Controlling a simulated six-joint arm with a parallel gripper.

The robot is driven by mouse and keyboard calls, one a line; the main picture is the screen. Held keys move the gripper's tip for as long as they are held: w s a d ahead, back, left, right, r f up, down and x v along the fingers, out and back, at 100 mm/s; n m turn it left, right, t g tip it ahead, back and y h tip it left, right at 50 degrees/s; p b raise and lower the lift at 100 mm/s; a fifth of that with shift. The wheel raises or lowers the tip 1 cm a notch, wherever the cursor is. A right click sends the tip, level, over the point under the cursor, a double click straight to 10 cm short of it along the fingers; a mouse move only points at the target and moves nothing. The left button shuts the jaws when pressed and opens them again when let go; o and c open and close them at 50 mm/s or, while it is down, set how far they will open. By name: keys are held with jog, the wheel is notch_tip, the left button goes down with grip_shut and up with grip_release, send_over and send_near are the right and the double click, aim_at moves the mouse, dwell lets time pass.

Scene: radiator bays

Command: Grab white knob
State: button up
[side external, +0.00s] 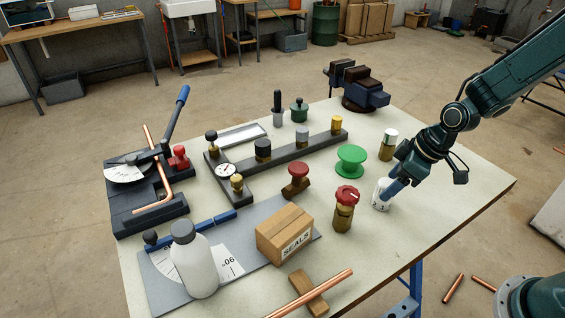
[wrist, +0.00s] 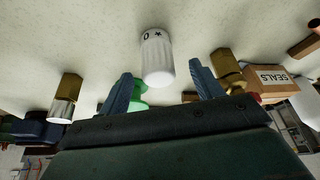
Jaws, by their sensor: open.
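The white knob (side external: 380,194) is a ribbed cylinder with dark markings, standing upright on the pale table near its right side. It also shows in the wrist view (wrist: 157,58), at the top centre. My gripper (side external: 393,189) is open, with blue fingers, and comes down at a slant from the upper right. One finger partly covers the knob in the side view. In the wrist view my gripper (wrist: 160,78) has one finger on each side of the knob, with a visible gap to each. The knob is not held.
A red-topped brass valve (side external: 344,208) stands left of the knob. A brass-and-white fitting (side external: 388,145) and a green spool (side external: 351,159) stand behind it. A SEALS box (side external: 285,235) is further left. The table's front right area is clear.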

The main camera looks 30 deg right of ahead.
aim_at(382, 190)
jog(key=shift+x, duration=2.6)
jog(key=shift+d, duration=0.15)
jog(key=c, duration=1.1)
jog(key=shift+o, duration=0.2)
jog(key=shift+r, duration=0.25)
notch_tip(382, 190, up, 20)
jog(key=shift+f, duration=0.2)
